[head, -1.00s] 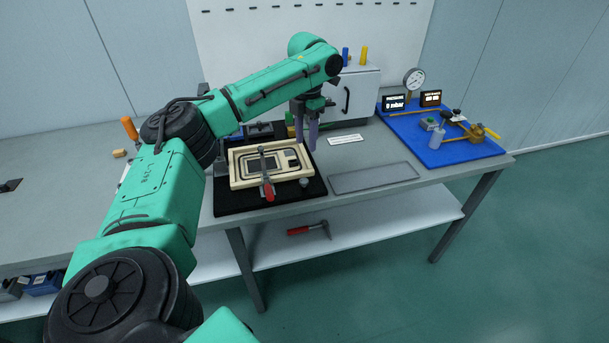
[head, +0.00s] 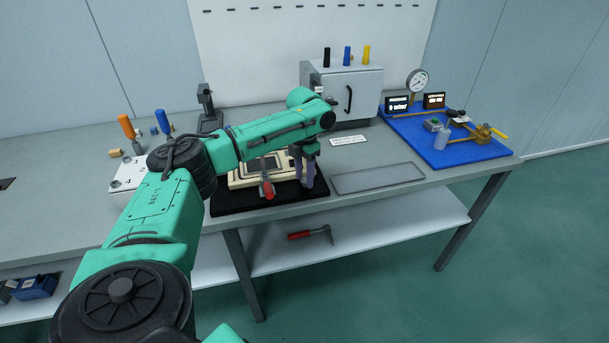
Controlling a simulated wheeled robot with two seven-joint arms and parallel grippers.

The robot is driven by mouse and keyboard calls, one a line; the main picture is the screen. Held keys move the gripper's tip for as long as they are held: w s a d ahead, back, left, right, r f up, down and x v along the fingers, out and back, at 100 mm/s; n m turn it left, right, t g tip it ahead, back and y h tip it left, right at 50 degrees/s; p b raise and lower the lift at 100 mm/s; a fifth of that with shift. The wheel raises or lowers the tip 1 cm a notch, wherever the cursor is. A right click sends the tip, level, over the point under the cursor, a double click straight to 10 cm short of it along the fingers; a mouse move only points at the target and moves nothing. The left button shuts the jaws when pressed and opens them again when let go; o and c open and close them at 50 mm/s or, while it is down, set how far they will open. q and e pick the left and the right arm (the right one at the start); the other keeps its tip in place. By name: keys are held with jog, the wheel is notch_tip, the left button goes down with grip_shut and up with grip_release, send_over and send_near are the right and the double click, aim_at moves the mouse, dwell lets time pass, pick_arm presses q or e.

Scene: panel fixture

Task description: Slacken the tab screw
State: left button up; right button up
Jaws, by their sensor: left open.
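The beige panel fixture (head: 238,181) lies on a black mat (head: 235,205) on the grey bench, partly hidden behind my left forearm. A clamp with a red handle (head: 268,189) sits at its front edge. My left gripper (head: 304,183) points down at the right end of the fixture, low over the mat, with its fingers apart. I cannot make out the tab screw; the small dark knob seen earlier at the fixture's right front corner is hidden by the fingers. Whether the fingers touch anything I cannot tell. My right gripper is out of view.
An empty grey tray (head: 378,178) lies right of the mat. A blue board (head: 445,152) with a gauge and valve stands at far right. A grey cabinet (head: 360,95) stands behind. A red-handled tool (head: 301,235) lies on the lower shelf.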

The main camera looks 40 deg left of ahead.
pick_arm(q)
grip_shut()
jog(key=shift+r, duration=0.1)
